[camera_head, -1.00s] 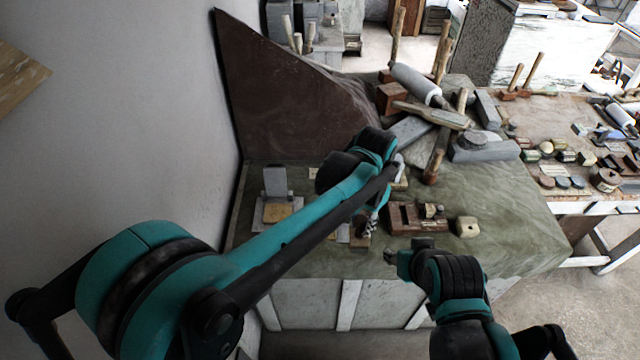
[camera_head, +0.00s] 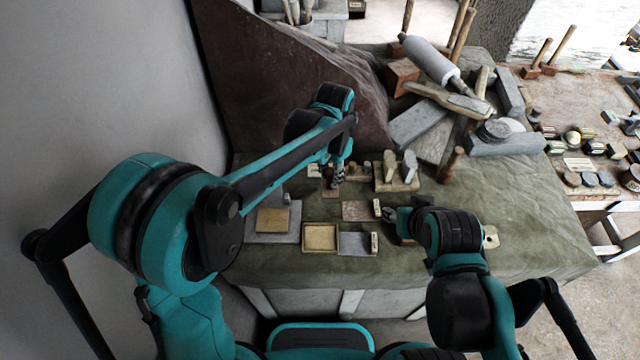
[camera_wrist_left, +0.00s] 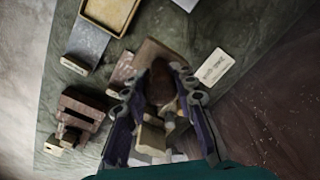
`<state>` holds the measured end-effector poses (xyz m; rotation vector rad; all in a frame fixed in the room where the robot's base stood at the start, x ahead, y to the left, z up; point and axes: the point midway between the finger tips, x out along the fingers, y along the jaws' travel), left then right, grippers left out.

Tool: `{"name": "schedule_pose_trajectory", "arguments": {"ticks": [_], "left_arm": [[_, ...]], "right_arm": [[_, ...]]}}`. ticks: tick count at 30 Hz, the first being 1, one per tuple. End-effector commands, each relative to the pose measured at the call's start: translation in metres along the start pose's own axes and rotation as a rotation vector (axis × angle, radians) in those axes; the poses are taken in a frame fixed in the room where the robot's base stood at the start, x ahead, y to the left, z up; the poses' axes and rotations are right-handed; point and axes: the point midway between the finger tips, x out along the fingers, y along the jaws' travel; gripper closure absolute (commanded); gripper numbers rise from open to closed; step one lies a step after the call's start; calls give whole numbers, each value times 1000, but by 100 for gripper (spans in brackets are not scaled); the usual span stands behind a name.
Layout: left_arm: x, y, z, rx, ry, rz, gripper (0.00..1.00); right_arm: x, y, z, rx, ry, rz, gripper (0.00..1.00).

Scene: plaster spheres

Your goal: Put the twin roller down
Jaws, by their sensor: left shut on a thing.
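My left gripper (camera_head: 337,178) is over the back left part of the green-covered bench, above a small brown block (camera_head: 330,191). In the left wrist view its fingers (camera_wrist_left: 163,100) are shut on a dark reddish-brown thing (camera_wrist_left: 162,82), which I take to be the twin roller. Most of it is hidden by the fingers, and I cannot tell whether it touches the block beneath (camera_wrist_left: 152,52). My right gripper (camera_head: 389,213) is low over the bench at the dark brown slotted block; whether its jaws are open is unclear.
A yellow tray (camera_head: 320,238) and a grey plate (camera_head: 353,244) lie at the front. A wooden stand with two pale upright pieces (camera_head: 397,168) is close right of the left gripper. A dark slanted slab (camera_head: 290,75) rises behind. Stone pieces and a large roller (camera_head: 430,62) crowd the back right.

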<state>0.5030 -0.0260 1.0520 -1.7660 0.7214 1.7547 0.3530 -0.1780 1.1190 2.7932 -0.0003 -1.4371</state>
Motion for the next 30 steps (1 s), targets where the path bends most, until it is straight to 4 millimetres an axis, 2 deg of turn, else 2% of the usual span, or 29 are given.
{"name": "schedule_pose_trajectory", "arguments": {"ticks": [3, 7, 11, 18, 29, 30], "left_arm": [[14, -20, 4, -2, 0, 0, 100], [19, -30, 7, 0, 0, 0, 100], [28, -31, 7, 1, 0, 0, 100], [60, -31, 7, 1, 0, 0, 100], [64, -30, 7, 1, 0, 0, 100], [63, -30, 7, 1, 0, 0, 66]], "right_arm": [[4, 0, 3, 0, 0, 0, 60], [5, 0, 4, 0, 0, 0, 60], [7, 0, 5, 0, 0, 0, 60], [15, 0, 10, 0, 0, 0, 60], [17, 0, 12, 0, 0, 0, 60], [16, 0, 12, 0, 0, 0, 60]]}}
